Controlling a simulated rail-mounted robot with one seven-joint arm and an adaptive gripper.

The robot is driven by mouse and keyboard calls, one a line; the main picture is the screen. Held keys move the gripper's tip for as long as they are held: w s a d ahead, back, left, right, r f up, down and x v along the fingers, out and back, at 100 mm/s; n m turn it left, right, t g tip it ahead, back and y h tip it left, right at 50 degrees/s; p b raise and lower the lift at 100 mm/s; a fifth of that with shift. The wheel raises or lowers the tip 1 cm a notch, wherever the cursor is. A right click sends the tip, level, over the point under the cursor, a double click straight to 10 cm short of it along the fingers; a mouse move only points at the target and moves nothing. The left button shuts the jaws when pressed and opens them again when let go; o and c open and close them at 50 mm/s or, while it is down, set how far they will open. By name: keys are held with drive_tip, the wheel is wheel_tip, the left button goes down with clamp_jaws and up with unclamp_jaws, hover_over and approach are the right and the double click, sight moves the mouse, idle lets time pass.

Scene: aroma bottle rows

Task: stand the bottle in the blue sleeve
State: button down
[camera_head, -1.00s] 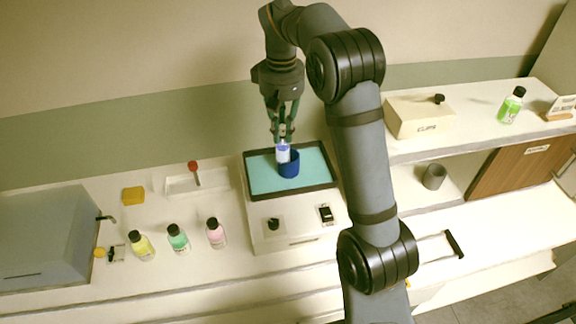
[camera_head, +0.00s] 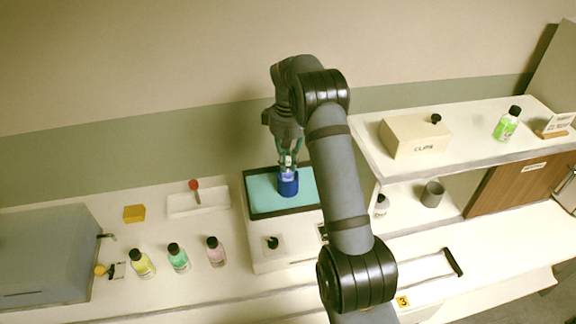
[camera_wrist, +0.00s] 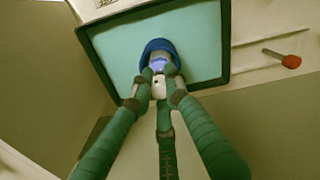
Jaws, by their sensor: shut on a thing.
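The bottle (camera_head: 288,173), with a blue-violet label, is upright or nearly so in my gripper (camera_head: 288,158). My gripper is shut on its upper end. The dark blue sleeve (camera_head: 288,188) stands on the teal mat of the tray. The bottle's lower part is hidden by the sleeve and appears to be inside its mouth. In the wrist view the sleeve's blue rim (camera_wrist: 155,46) curves around the bottle (camera_wrist: 163,67), below my gripper's fingers (camera_wrist: 160,88). Whether the bottle touches the sleeve's bottom cannot be seen.
The dark-rimmed tray (camera_head: 246,196) sits on a white unit. Yellow (camera_head: 142,265), green (camera_head: 178,258) and pink (camera_head: 215,252) bottles stand at front left.

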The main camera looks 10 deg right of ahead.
drive_tip(key=shift+f, duration=0.8)
drive_tip(key=shift+f, duration=0.15)
drive_tip(key=c, duration=1.7)
unclamp_jaws()
drive_tip(key=shift+w+r, duration=0.1)
drive_tip(key=shift+r, duration=0.55)
wheel_tip(320, 180, up, 11)
drive_tip(key=shift+r+p, duration=0.1)
drive_tip(key=shift+p, duration=0.3)
